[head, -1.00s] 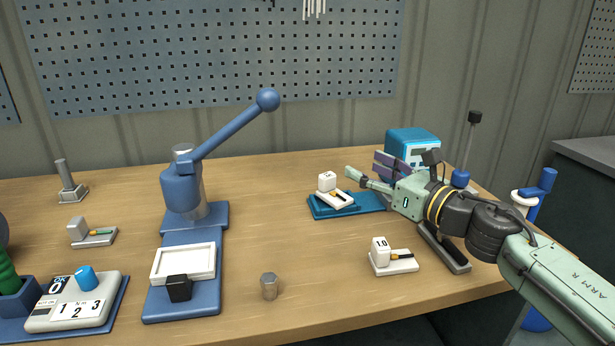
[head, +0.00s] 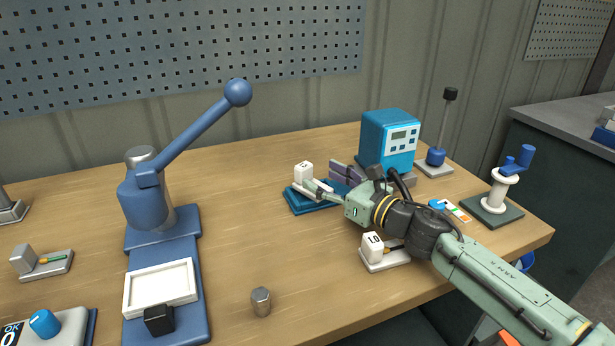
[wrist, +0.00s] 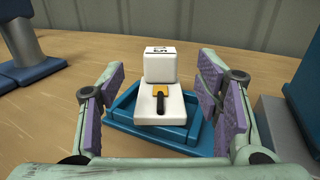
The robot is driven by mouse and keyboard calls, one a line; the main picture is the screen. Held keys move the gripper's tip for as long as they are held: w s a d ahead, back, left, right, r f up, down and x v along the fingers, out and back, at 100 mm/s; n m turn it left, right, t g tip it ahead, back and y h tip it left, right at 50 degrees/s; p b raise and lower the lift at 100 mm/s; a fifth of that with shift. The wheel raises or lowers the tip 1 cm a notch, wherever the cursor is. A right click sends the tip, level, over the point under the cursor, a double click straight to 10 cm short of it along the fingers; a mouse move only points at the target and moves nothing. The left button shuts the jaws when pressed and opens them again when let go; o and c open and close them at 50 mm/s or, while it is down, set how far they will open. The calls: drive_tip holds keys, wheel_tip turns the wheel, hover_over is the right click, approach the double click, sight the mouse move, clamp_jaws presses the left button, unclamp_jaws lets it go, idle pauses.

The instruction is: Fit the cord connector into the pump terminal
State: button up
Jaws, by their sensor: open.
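A blue box with a small display and keys (head: 390,140), which looks like the pump, stands at the back right of the bench. I cannot make out its terminal; my arm covers its lower front. I cannot clearly identify the cord connector. My gripper (head: 326,180) is open and empty over a blue tray (head: 298,206). In the wrist view the open fingers (wrist: 158,95) stand either side of a white stepped block (wrist: 159,68) in that tray (wrist: 125,110). A small orange and black piece (wrist: 160,98) lies on the block's low front part.
A white block marked 1.0 (head: 373,243) sits close below my wrist. A blue lever press (head: 150,205) stands left, with a metal cylinder (head: 261,301) near the front edge. A crank stand (head: 497,195) and a black-topped rod (head: 447,120) are at right. The middle bench is clear.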

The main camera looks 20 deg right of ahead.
sight(308, 169)
drive_tip(key=shift+p+x, duration=0.9)
drive_tip(key=shift+x, duration=2.15)
drive_tip(key=shift+d, duration=0.1)
drive_tip(key=shift+c, duration=0.3)
clamp_jaws()
drive_tip(key=shift+w+r, duration=0.1)
